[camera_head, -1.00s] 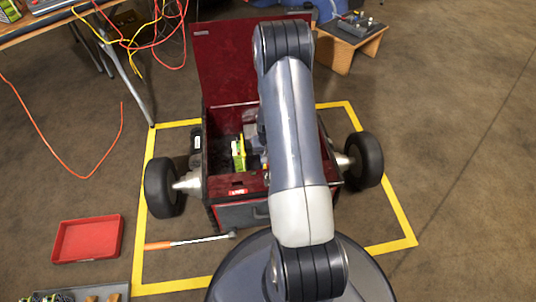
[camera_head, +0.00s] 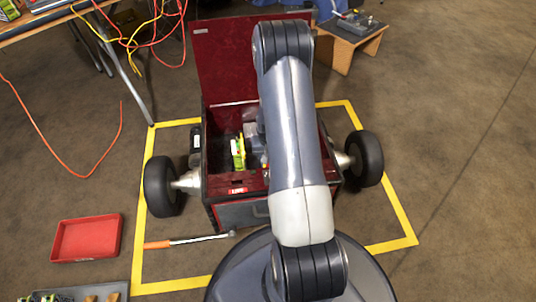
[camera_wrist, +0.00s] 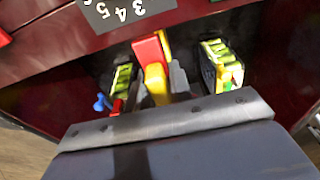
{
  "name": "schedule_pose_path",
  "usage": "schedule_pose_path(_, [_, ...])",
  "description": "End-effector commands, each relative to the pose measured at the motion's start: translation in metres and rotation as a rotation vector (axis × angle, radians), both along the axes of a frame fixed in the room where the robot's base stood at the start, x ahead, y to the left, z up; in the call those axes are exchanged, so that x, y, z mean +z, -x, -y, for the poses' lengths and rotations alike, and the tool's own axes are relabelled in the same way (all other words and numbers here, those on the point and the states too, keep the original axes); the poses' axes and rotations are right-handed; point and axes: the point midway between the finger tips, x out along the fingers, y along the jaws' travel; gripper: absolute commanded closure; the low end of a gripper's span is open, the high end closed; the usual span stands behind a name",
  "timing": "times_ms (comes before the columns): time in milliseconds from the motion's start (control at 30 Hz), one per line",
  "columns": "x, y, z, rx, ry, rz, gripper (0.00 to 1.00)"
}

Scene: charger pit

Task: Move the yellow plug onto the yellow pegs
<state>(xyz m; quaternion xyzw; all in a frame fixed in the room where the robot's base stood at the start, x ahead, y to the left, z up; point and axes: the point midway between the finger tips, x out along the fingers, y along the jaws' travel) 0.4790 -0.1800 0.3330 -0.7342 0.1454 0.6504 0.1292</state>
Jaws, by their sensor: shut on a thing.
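My gripper (camera_wrist: 160,88) is shut on the yellow plug (camera_wrist: 155,76), which shows between the two grey fingers in the wrist view. A red piece (camera_wrist: 148,48) sits at the plug's far end; I cannot tell whether it belongs to the plug. The plug is inside or just over the dark red box (camera_head: 222,187). A yellow-green block (camera_wrist: 222,66) with several ribs or pegs stands to the right of the fingers, apart from them. It probably also shows in the head view (camera_head: 238,153). I cannot make out the yellow pegs for certain. My arm hides the right part of the box.
A second green-yellow block (camera_wrist: 122,76) is close left of the fingers, beside small blue and red parts (camera_wrist: 103,103). The box wall carries a number label (camera_wrist: 125,10). A red tray (camera_head: 87,239) and an orange-handled tool (camera_head: 185,242) lie on the floor.

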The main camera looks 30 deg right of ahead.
Motion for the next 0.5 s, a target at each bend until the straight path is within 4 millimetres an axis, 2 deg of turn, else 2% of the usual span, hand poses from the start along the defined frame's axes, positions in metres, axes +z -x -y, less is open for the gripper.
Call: schedule_pose_path(500, [-0.0114,-0.0002,0.0001,0.0,0.0,0.0,1.0])
